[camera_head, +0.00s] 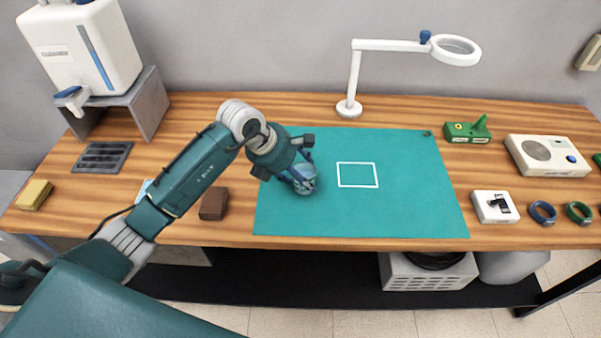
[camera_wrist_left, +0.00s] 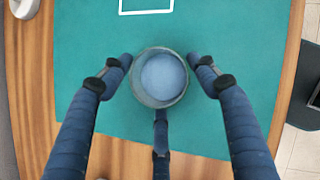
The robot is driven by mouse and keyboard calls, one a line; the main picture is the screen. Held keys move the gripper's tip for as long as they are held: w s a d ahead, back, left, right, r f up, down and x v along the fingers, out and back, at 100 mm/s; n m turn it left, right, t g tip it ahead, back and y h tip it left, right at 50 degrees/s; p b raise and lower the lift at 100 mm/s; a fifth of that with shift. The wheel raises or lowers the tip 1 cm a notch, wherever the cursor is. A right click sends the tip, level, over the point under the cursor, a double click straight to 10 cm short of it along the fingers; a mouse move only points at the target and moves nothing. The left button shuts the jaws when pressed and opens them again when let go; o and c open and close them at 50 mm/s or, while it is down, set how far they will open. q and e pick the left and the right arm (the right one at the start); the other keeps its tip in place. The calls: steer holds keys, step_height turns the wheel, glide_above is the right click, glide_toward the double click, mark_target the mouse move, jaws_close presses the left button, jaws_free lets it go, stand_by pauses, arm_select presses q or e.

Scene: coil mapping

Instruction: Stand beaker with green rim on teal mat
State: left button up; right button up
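The beaker (camera_head: 304,186) is at the left part of the teal mat (camera_head: 400,205), left of the white outlined rectangle. In the left wrist view the beaker (camera_wrist_left: 160,78) is seen from above, with a round grey-green rim and a pale blue inside. It looks upright on the mat. My left gripper (camera_head: 302,168) is over it, its fingers spread around the beaker. In the left wrist view the fingertips of the left gripper (camera_wrist_left: 160,72) sit close to the beaker's sides with narrow gaps. The gripper partly hides the beaker in the head view. My right gripper is not in view.
The white rectangle (camera_head: 358,163) on the mat is empty. A brown block (camera_head: 213,204) lies left of the mat. A magnifier lamp (camera_head: 349,107) stands behind it.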

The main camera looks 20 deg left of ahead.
arm_select(q)
steer(key=shift+o, duration=0.4)
steer(key=shift+r, duration=0.1)
steer(key=shift+r, duration=0.2)
steer(key=b+v, duration=0.2)
steer(key=v, duration=1)
steer(key=shift+s+d+f, duration=0.1)
steer(key=shift+f, duration=0.1)
